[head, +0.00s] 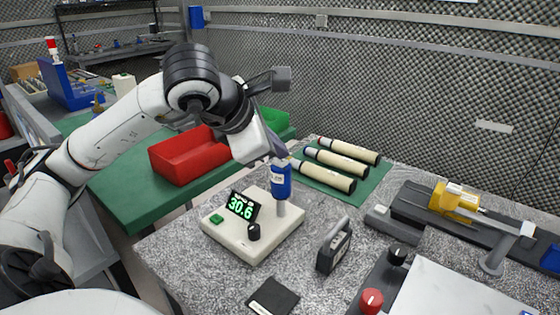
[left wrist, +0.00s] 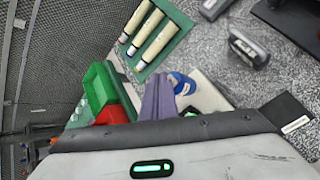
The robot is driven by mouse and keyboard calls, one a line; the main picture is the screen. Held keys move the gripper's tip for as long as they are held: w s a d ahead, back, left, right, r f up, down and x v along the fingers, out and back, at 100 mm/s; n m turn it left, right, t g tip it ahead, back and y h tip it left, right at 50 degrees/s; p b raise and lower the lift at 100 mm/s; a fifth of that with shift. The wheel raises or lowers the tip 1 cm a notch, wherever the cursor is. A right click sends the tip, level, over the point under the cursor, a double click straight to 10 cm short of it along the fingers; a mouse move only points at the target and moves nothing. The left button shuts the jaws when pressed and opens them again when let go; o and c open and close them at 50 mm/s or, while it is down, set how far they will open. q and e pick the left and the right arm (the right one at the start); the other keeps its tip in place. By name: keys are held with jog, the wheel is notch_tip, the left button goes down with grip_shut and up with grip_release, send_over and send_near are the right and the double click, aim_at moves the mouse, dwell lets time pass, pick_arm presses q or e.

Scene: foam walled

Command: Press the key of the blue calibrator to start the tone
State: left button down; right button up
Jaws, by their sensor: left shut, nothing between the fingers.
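The blue calibrator (head: 281,182) is a small upright cylinder with a white label. In the left wrist view the shut purple-grey fingers (left wrist: 158,98) lie just left of the blue calibrator (left wrist: 182,82). The calibrator's key is not discernible. My right gripper is not in view.
The meter box carries a green button (head: 216,219) and a black knob (head: 253,232). Several cream tubes (head: 325,176) lie behind on a green mat. A red bin (head: 181,157) stands left.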

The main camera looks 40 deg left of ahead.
pick_arm(q)
jog(key=shift+f, duration=0.25)
jog(key=shift+r, duration=0.5)
jog(key=shift+p, duration=0.3)
notch_tip(320, 180, up, 6)
jog(key=p, duration=0.5)
